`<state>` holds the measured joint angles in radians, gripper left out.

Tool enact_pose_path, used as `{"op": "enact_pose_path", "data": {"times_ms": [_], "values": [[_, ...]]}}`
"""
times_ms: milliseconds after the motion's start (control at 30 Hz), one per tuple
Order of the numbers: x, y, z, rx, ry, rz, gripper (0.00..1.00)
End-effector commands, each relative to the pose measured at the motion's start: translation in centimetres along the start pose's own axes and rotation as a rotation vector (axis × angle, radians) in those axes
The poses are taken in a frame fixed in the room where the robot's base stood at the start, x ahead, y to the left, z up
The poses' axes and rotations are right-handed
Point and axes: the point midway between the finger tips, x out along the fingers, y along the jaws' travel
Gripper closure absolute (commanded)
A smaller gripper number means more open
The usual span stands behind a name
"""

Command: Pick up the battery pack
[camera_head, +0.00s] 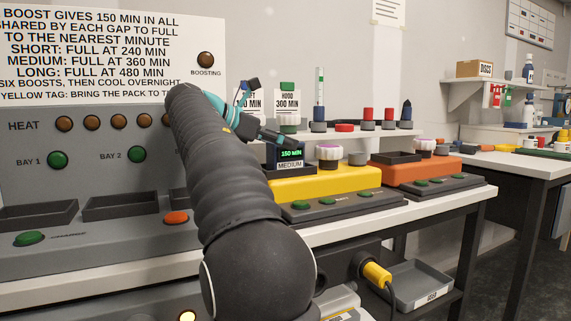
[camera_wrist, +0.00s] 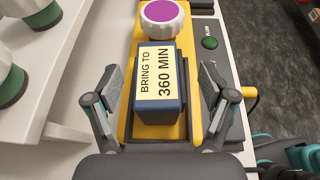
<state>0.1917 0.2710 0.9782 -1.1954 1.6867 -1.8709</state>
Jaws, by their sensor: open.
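The battery pack is a dark blue box (camera_wrist: 180,132) with a yellow tag on top reading "BRING TO 360 MIN". My gripper (camera_wrist: 160,88) is open, with one finger on each side of the pack and a gap visible on both sides. In the head view my gripper (camera_head: 275,138) is just above the pack and partly hides it.
A white and purple knob (camera_wrist: 162,20) stands just beyond the pack on the station. An orange station (camera_head: 400,174) is to the right. A grey charger panel with empty bays (camera_head: 120,207) is at left. Green-based white items (camera_wrist: 32,10) stand left of the yellow station.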

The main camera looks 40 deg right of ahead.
Motion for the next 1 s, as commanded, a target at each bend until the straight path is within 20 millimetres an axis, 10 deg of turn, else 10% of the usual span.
{"op": "enact_pose_path", "data": {"times_ms": [367, 700, 1000], "values": [[1.68, -0.02, -0.02, 0.0, 0.001, 0.0, 0.2], [1.67, -0.01, -0.05, 0.0, 0.001, 0.0, 1.0], [1.52, -0.03, 0.31, 0.001, 0.0, 0.001, 1.0]]}}
